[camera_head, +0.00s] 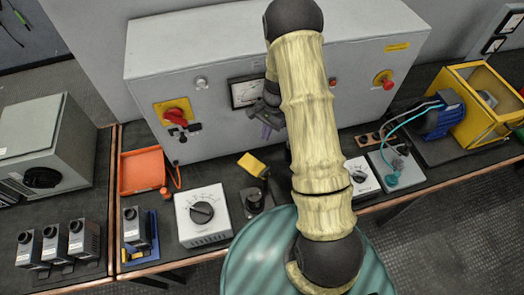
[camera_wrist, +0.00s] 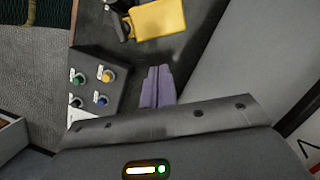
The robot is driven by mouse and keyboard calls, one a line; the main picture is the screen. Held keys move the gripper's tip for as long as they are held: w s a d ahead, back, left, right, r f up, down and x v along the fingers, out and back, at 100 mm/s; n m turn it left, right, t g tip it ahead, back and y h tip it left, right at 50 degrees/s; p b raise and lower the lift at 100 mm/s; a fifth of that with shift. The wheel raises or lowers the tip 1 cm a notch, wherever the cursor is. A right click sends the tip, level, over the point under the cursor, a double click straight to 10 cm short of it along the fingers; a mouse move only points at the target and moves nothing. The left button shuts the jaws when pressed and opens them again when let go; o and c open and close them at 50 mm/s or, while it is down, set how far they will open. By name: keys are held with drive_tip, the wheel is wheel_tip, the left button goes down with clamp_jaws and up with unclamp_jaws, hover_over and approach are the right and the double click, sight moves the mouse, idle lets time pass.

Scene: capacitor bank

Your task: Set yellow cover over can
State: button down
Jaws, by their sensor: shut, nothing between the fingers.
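Whether the two are joined I cannot tell. My gripper (camera_head: 266,130) is above and behind the cover in the head view, in front of the grey cabinet. Its purple fingers (camera_wrist: 157,75) are shut and empty, apart from the cover.
The grey cabinet (camera_head: 210,60) with a red switch (camera_head: 176,116) stands close behind my gripper. A white dial box (camera_head: 202,215) and an orange tray (camera_head: 142,172) are to the left. A box with several coloured buttons (camera_wrist: 97,80) lies left of my fingers in the wrist view.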

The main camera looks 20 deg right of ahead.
sight(253, 164)
drive_tip(key=p+x, duration=0.3)
drive_tip(key=x, duration=0.7)
